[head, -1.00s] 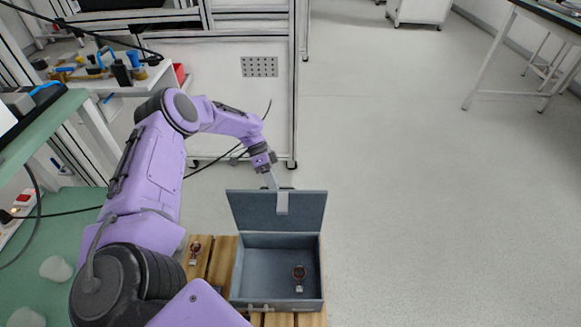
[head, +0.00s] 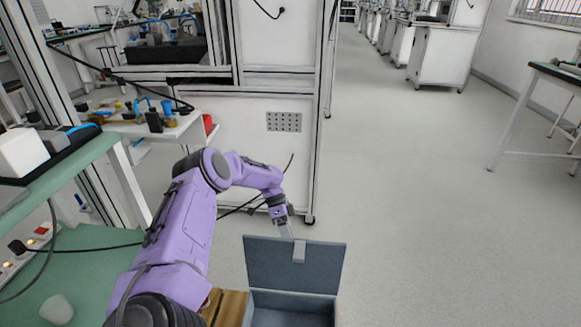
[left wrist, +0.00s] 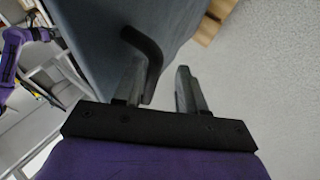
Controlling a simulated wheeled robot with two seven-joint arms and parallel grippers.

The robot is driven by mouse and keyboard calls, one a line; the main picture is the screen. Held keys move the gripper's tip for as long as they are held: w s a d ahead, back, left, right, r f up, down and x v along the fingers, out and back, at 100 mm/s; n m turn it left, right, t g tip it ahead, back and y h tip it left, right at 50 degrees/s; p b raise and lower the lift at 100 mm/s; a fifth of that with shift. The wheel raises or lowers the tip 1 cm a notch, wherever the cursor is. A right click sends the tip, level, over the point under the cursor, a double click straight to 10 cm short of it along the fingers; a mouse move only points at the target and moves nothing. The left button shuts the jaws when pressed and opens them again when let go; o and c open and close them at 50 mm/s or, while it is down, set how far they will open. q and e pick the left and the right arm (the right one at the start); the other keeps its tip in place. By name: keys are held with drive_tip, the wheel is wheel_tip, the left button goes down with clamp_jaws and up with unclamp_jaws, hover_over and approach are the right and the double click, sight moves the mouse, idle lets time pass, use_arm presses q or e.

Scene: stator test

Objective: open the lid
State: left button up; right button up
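The grey-blue box (head: 293,308) stands at the bottom of the head view, cut off by the lower edge. Its lid (head: 265,262) is raised and stands nearly upright at the back. My left gripper (head: 294,245) is at the lid's top edge, with a light grey finger showing over the lid's inner face. In the left wrist view, the fingers (left wrist: 158,85) are apart. A dark bent handle (left wrist: 150,55) lies between them, close to the left finger, beside the lid's grey-blue surface (left wrist: 90,30). A gap shows before the right finger. My right gripper is not in view.
The box rests on wooden slats (head: 228,307). A green bench (head: 85,265) with a white cup (head: 57,309) is at left. A white cabinet (head: 265,160) stands behind my arm.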

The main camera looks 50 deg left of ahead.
use_arm(q)
drive_tip(key=v, duration=1)
drive_tip(key=shift+w+r, duration=0.3)
drive_tip(key=shift+r, duration=0.1)
